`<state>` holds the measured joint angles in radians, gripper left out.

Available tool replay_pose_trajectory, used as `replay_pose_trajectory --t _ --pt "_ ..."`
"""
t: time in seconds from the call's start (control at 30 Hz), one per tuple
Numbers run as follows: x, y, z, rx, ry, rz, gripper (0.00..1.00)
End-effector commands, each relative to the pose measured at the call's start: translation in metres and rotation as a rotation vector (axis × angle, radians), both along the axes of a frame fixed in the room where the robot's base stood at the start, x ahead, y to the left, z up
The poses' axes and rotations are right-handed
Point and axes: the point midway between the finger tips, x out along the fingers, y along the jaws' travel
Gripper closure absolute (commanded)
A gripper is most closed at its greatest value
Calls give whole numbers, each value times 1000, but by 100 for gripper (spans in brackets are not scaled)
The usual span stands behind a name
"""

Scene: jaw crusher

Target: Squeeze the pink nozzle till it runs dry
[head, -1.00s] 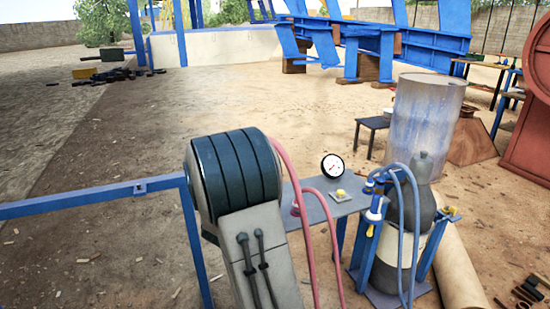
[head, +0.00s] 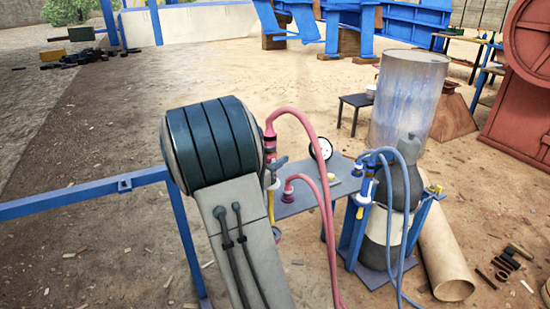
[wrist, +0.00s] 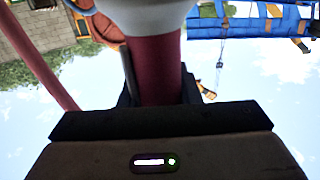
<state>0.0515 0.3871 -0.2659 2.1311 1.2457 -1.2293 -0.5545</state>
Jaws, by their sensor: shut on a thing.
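The pink nozzle (head: 270,143) stands just right of my dark arm joint in the head view, with a pink hose arching from its top. A yellow part shows below its pink body. My gripper (wrist: 157,98) is shut on the nozzle; in the wrist view the dark red nozzle body (wrist: 157,68) rises from between the dark jaws, under a pale collar. In the head view my arm hides most of the gripper. Whether anything flows from the nozzle cannot be seen.
A grey table (head: 308,198) carries a round gauge (head: 320,148) and a pink hose fitting (head: 288,197). Right of it, a blue stand (head: 350,240) holds a blue nozzle with hoses and a dark grey bottle (head: 404,175). Open ground lies left.

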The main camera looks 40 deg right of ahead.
Motion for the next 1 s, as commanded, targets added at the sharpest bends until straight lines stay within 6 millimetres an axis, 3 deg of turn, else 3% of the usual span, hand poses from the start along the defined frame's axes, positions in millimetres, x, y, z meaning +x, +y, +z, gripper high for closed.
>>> replay_pose_trajectory --t 1.0 --pt "0 -1 -84 -1 1 -1 100"
